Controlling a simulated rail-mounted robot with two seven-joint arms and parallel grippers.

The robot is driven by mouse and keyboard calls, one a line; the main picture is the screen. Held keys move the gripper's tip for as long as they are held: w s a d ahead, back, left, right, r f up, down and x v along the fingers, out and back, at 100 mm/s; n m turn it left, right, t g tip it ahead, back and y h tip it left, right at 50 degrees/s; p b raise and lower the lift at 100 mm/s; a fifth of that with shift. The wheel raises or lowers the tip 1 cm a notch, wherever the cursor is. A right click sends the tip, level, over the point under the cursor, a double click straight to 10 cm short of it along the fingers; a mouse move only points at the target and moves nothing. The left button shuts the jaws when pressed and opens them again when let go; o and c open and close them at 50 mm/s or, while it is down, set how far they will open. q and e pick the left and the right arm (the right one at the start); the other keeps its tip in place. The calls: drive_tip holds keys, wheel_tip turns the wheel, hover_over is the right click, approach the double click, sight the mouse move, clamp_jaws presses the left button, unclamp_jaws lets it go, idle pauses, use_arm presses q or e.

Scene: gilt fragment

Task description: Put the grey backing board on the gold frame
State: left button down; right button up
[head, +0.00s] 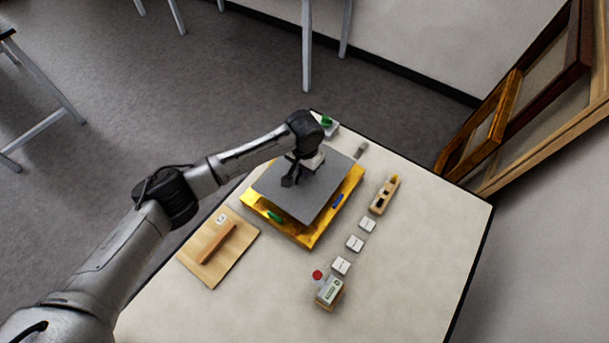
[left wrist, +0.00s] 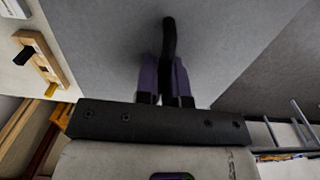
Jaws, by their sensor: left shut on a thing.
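The grey backing board (head: 305,190) is a flat dark-grey panel over the gold frame (head: 311,234) on the table. The frame's gilt edges show on the near and right sides; its far part is hidden by the board and my arm. I cannot tell whether the board touches the frame or hangs just above it. My left gripper (head: 293,177) is shut on the board's black handle (left wrist: 169,38). In the left wrist view its purple fingers (left wrist: 166,70) flank the handle, and the grey board (left wrist: 100,40) fills much of the background. My right gripper is not in view.
A wooden board with a bar (head: 215,265) lies left of the frame. A green piece (head: 275,216) and a blue piece (head: 338,201) show at the frame. Several white labelled blocks (head: 355,243), a wooden holder (head: 384,195), a small box (head: 330,291) and a red disc (head: 318,275) lie right.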

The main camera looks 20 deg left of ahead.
use_arm(q)
drive_tip(key=shift+f, duration=1.95)
drive_tip(key=shift+f, duration=0.35)
drive_tip(key=shift+f, duration=0.15)
drive_tip(key=c, duration=1.2)
unclamp_jaws()
wheel_tip(320, 180, up, 13)
drive_tip(key=shift+p, duration=0.3)
